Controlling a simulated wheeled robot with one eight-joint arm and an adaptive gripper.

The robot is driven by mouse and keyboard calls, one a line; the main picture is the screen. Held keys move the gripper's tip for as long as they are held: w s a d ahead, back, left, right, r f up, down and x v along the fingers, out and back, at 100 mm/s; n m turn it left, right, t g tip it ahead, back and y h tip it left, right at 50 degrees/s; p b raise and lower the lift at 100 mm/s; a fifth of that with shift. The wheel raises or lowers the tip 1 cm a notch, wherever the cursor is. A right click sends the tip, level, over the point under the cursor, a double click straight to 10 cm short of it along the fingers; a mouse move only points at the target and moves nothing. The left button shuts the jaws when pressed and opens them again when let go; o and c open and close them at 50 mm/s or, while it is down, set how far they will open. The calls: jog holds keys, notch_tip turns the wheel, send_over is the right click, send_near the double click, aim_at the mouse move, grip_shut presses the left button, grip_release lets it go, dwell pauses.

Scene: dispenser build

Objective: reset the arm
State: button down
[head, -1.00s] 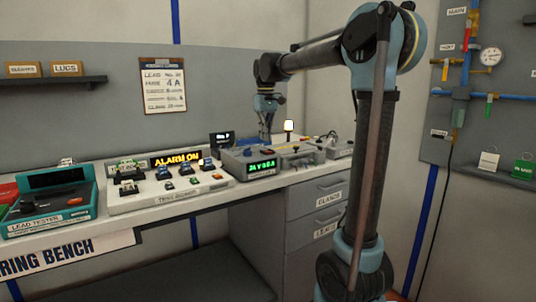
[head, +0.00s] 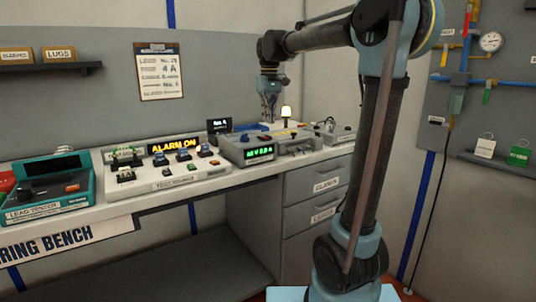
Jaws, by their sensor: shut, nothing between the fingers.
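My arm stands in the right half of the head view, its upper link reaching left over the bench. My gripper (head: 270,112) hangs down from the wrist, above the grey box with the green display (head: 258,153). It is small in the picture; its fingers look shut, with nothing seen between them. It is clear of the bench top.
The wiring bench (head: 110,215) carries a teal lead tester (head: 45,190), a switch panel with an "ALARM ON" display (head: 174,146), and a small lit lamp (head: 286,113). A clipboard (head: 160,72) hangs behind. A pipe panel (head: 470,75) is at right.

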jog(key=s+d+f+m+t, duration=0.1)
jog(key=s+d+f+m, duration=0.1)
jog(key=s+d+f, duration=0.5)
jog(key=s+d+f+m, duration=0.1)
jog(key=s+d+f, duration=0.45)
jog(key=s, duration=0.35)
jog(key=s+d+f+m, duration=0.1)
jog(key=s+d+f, duration=0.1)
jog(key=s+f, duration=0.2)
jog(key=s+d+f+m, duration=0.1)
jog(key=s+d+f, duration=0.1)
jog(key=s+f, duration=0.3)
jog(key=s+d+f+m+t, duration=0.1)
jog(key=s+d+f, duration=0.1)
jog(key=s+f, duration=0.3)
notch_tip(320, 180, down, 3)
jog(key=shift+d+f, duration=0.15)
jog(key=shift+d, duration=0.2)
